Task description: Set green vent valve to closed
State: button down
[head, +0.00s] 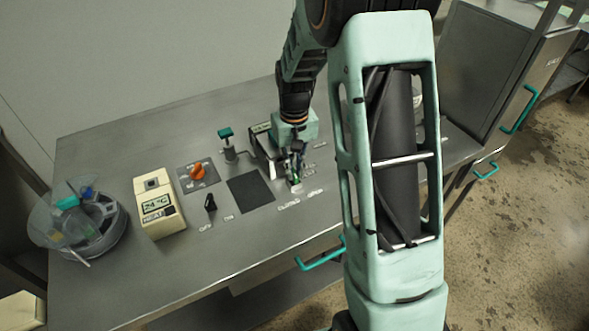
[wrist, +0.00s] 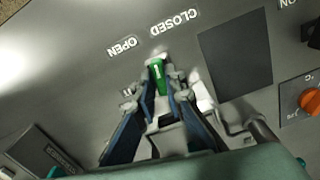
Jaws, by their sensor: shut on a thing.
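The green vent valve handle (wrist: 157,78) shows in the wrist view between my fingers, with a pale line on it. Its visible end points to the gap between the OPEN label (wrist: 122,47) and the CLOSED label (wrist: 175,22). My gripper (wrist: 157,93) is shut on the handle, one finger on each side. In the head view my gripper (head: 293,167) reaches down to the panel, and only a sliver of green (head: 297,178) shows. The fingers hide the rest of the valve. The CLOSED label (head: 289,203) lies in front of it.
A dark square plate (head: 250,193) lies left of the valve. Further left are a black switch (head: 211,203), an orange knob (head: 198,172), a cream meter (head: 158,215) and a round clear container (head: 85,232). A teal-topped lever (head: 226,137) stands behind the plate.

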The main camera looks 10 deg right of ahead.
aim_at(294, 173)
jog(key=m, duration=0.5)
dwell(0.6)
jog(key=c, duration=2)
grip_release()
notch_tip(294, 173, up, 12)
jog(key=shift+r, duration=0.1)
